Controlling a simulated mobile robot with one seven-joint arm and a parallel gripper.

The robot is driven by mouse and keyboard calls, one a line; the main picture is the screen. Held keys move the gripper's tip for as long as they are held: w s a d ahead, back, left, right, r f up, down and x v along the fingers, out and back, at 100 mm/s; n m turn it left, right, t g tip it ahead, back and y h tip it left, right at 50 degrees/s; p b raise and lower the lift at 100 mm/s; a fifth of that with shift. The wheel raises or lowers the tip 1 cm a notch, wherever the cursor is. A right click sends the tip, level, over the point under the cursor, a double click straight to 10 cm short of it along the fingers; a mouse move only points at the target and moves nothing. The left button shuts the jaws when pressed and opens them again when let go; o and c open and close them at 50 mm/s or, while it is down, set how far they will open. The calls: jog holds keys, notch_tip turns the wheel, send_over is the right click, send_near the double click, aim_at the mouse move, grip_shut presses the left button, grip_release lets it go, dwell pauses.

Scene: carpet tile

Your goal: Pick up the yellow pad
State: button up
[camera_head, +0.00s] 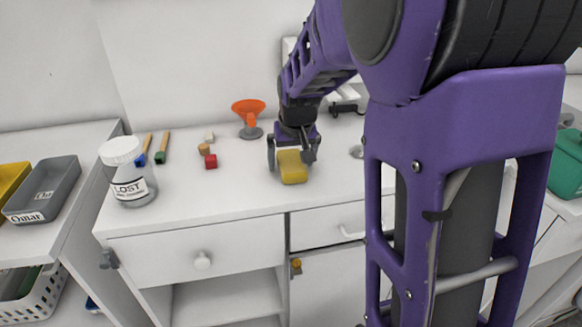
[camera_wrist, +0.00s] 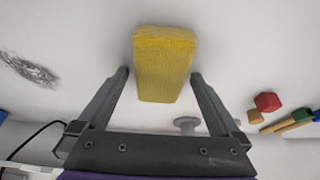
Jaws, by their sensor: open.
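The yellow pad (camera_head: 292,168) is a small yellow block on the white counter, near its front edge. In the wrist view the yellow pad (camera_wrist: 164,62) sits in the upper middle, its near part reaching between the fingertips. My gripper (camera_head: 293,157) is over the pad, pointing down, with a finger on each side of it. In the wrist view my gripper (camera_wrist: 160,74) is open, with a gap between each finger and the pad. The head view does not show clearly how high the fingertips are above the counter.
An orange funnel-like object (camera_head: 249,115) stands behind the pad. A red block (camera_head: 210,161), wooden blocks, two brushes (camera_head: 162,147) and a jar labelled LOST (camera_head: 128,175) are to the left. A grey scribble-like patch (camera_wrist: 28,70) lies beside the pad. The counter immediately around the pad is clear.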

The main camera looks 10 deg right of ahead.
aim_at(292, 161)
jog(key=shift+f, duration=0.2)
jog(key=shift+c, duration=0.2)
jog(key=c, duration=1.2)
jog(key=shift+r, duration=0.1)
jog(key=shift+c, duration=0.2)
notch_tip(292, 161, up, 10)
jog(key=p, duration=0.2)
jog(key=shift+r, duration=0.2)
jog(key=o, duration=0.8)
jog(key=c, duration=0.7)
jog(key=shift+o, duration=0.2)
